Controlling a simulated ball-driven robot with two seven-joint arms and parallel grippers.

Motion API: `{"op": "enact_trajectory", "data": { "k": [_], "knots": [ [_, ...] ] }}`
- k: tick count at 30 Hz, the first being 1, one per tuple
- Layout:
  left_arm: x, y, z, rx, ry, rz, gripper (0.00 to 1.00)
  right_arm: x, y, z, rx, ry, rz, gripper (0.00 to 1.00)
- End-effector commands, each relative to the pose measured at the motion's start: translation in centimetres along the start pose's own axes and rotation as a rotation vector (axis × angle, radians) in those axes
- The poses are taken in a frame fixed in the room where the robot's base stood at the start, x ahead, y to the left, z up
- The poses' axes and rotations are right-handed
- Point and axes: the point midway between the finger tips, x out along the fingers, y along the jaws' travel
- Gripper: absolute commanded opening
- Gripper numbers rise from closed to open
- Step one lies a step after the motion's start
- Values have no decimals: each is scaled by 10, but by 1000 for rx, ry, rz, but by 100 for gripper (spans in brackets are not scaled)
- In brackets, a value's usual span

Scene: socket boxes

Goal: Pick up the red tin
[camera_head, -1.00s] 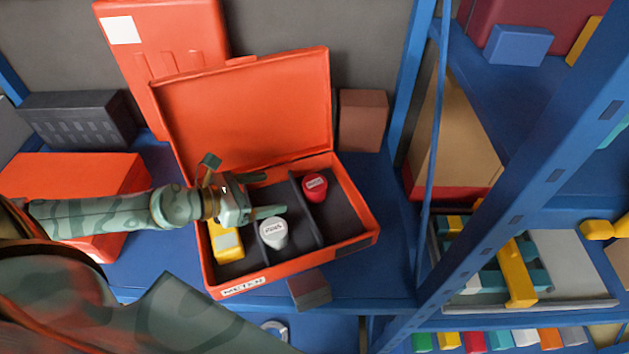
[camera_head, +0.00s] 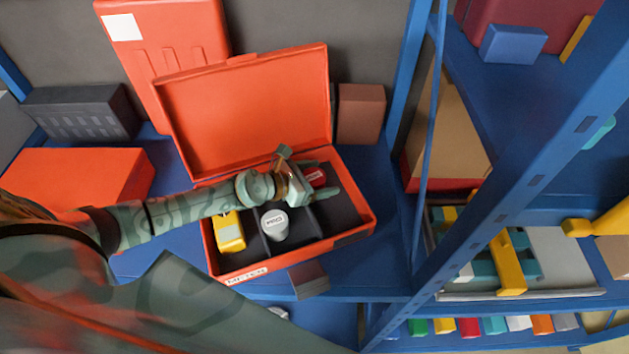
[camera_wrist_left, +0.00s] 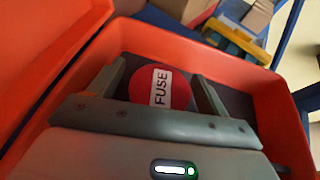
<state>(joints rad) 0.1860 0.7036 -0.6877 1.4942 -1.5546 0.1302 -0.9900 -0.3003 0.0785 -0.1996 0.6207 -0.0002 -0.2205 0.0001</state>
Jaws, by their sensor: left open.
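The red tin (camera_head: 316,175) stands in the right compartment of the open orange box (camera_head: 356,236). In the head view the gripper partly hides the tin. I cannot tell whether the fingers touch it. My right gripper is not in view.
A white tin (camera_head: 274,224) and a yellow block (camera_head: 229,232) stand in the box's other compartments. The raised orange lid (camera_head: 245,110) is behind the arm. A brown block (camera_head: 360,113) stands behind the box, and a small grey-brown block (camera_head: 308,280) lies in front. A blue rack post (camera_head: 520,190) rises at right.

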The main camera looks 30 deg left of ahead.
Motion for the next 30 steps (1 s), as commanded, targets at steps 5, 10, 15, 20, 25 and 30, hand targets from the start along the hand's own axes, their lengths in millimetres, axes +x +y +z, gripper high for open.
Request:
{"op": "enact_trajectory", "data": {
  "k": [5, 10, 15, 20, 25, 30],
  "knots": [
    [0, 0, 0, 1, 1, 1, 78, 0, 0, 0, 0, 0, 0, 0],
    [0, 0, 0, 1, 1, 1, 36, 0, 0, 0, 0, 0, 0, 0],
    [0, 1, 0, 1, 0, 1, 26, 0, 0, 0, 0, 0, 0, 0],
    [0, 1, 1, 1, 0, 1, 26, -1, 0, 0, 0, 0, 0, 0],
    [-4, 1, 11, 3, -1, 1, 26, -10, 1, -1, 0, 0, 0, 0],
    [-14, 1, 33, 3, -1, 1, 26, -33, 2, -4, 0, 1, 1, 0]
  ]
}}
